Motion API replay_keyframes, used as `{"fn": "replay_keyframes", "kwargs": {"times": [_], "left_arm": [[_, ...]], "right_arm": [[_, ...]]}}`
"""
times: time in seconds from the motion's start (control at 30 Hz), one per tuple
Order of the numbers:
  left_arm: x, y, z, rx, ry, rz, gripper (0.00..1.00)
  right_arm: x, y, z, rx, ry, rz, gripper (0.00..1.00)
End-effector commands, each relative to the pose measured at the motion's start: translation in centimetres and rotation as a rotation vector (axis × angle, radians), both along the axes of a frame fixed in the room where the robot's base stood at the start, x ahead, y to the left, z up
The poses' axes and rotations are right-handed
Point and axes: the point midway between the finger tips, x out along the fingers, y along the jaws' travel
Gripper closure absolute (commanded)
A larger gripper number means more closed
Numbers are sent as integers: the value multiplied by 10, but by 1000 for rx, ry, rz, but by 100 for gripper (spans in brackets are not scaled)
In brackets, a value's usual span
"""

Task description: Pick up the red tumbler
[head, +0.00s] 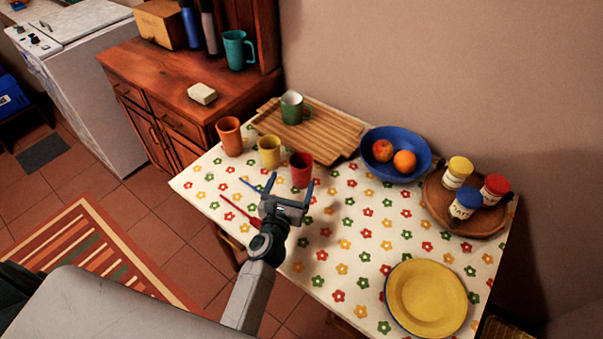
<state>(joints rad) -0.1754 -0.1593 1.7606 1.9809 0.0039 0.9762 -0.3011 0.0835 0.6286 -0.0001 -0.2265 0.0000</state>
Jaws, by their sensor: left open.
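The red tumbler (301,168) stands upright on the flower-patterned table, at the front edge of a slatted wooden board. The fingers appear on either side of the tumbler's lower part in the picture. Whether they are level with it or above it I cannot tell. Nothing is held. A yellow tumbler (269,152) and an orange tumbler (229,136) stand to the left of the red one. My right gripper is not in view.
The wooden board (325,140) holds a green and white mug (291,107). A blue bowl (413,171) with fruit, a brown tray (435,200) with several jars and a yellow plate (427,298) are to the right. A red and a blue stick-like item lie left of my gripper.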

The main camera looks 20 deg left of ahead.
Motion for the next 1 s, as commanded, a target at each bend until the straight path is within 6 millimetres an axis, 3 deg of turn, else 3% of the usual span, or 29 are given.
{"fn": "replay_keyframes", "kwargs": {"times": [0.3,0.57,0.8,1.0], "left_arm": [[44,2,-4,-31,9,12,16],[65,2,-5,-29,8,12,16],[100,-2,-9,-28,8,11,16],[109,-1,-9,-28,10,11,16]], "right_arm": [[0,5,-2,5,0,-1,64],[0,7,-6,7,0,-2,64],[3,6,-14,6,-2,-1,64],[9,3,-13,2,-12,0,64]]}}
